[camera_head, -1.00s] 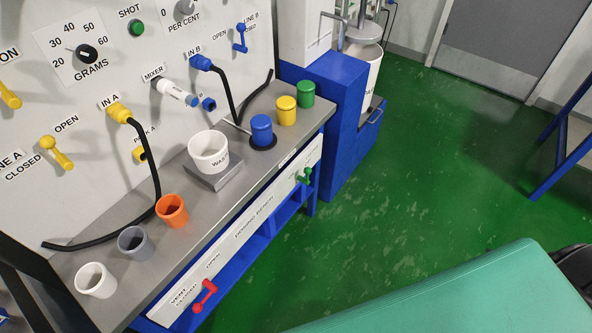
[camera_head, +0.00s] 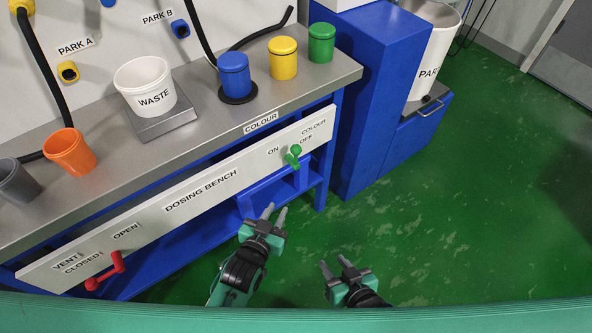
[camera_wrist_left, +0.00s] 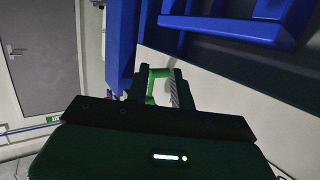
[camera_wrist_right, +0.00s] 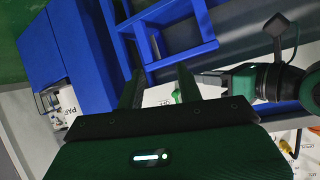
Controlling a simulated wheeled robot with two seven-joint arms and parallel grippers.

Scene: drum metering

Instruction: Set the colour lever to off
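The green colour lever (camera_head: 293,157) is on the white front panel of the dosing bench, between the labels ON at its left and OFF at its right. I cannot tell its exact setting. My left gripper (camera_head: 275,211) is open and empty, below and to the left of the lever in the head view. My right gripper (camera_head: 335,265) is open and empty, lower and further right. In the right wrist view the green lever (camera_wrist_right: 178,95) shows small, beyond the fingers. In the left wrist view something green shows between the fingers; I cannot tell what it is.
A red vent lever (camera_head: 106,272) is at the panel's left end. On the bench stand a white waste tub (camera_head: 146,86), an orange cup (camera_head: 70,152), and blue, yellow and green (camera_head: 321,43) containers. A blue cabinet (camera_head: 372,95) stands right of the bench. Open green floor (camera_head: 450,220) lies at right.

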